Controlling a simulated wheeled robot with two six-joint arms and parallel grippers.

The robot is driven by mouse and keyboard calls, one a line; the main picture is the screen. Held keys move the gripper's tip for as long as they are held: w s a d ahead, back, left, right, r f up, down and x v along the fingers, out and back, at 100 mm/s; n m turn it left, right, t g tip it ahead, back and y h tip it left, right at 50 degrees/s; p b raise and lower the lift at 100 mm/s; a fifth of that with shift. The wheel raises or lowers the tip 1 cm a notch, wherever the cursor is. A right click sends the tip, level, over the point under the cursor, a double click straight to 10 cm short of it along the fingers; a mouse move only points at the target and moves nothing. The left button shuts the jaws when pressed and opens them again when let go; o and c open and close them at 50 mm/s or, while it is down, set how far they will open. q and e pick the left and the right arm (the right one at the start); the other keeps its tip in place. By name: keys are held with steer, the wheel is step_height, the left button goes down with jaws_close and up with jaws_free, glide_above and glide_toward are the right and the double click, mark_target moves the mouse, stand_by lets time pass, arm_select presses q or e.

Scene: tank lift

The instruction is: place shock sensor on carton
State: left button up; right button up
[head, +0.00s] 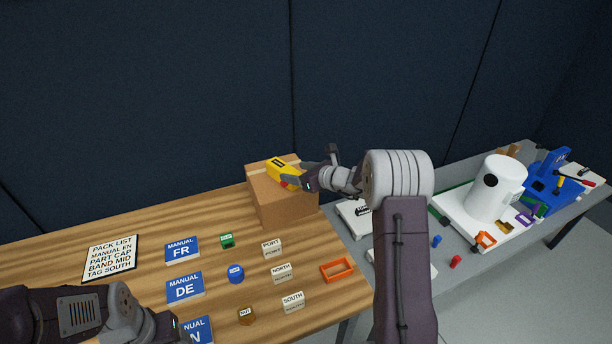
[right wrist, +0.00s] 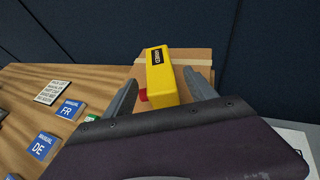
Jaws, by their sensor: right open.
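The yellow shock sensor (head: 279,168), with a dark label and a red button, is at the top of the brown carton (head: 287,204).
The wooden table holds a pack list sign (head: 110,257), blue manual cards (head: 184,288), small labelled blocks (head: 292,300) and an orange frame (head: 337,270). A grey bench at right carries a white tank (head: 496,188) and a blue fixture (head: 546,182). A dark wall stands behind.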

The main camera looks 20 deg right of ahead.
steer(key=v, duration=0.5)
steer(key=s+a+f+n+g, duration=0.3)
steer(key=s+a+n+g, duration=0.15)
steer(key=s+n, duration=0.2)
steer(key=s+a+f+n+g, duration=0.3)
steer(key=s+a+f+n, duration=0.15)
steer(key=s+a, duration=0.2)
steer(key=s+d+f+n+g+h, duration=0.1)
steer(key=s+n, duration=0.5)
steer(key=s+d+f+n+g+h, duration=0.1)
steer(key=s+n+h, duration=0.1)
steer(key=s+n, duration=0.3)
steer(key=s+d+f+n+g+h, duration=0.1)
steer(key=s+n+h, duration=0.1)
steer(key=s+n, duration=0.4)
steer(key=shift+s+d+f+n+g, duration=0.1)
steer(key=shift+s+n+g, duration=0.1)
steer(key=shift+n, duration=0.45)
steer(key=shift+s+f+n+g, duration=0.1)
steer(key=shift+f+n+g, duration=0.05)
steer(key=shift+n, duration=0.5)
steer(key=shift+d, duration=0.1)
